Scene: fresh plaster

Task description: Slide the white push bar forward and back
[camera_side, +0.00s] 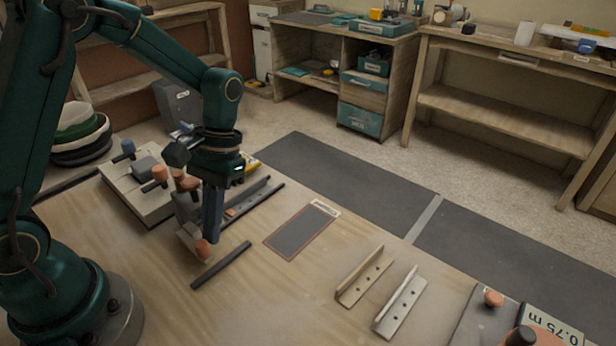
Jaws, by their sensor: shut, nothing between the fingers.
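A small pale block with an orange knob (203,250) stands on the wooden table, left of the middle; I take its pale part (187,240) to be the white push bar. My gripper (211,238) points straight down just at the knob's upper right, with its fingers shut and nothing between them. The fingers cover part of the pale block. I cannot tell whether they touch it.
A black strip (222,265) lies just in front. A plate with several knobs (140,190) is at left. An orange-edged dark pad (299,231) and two metal angle rails (362,278) (401,303) lie to the right. Bare table surrounds the pad.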

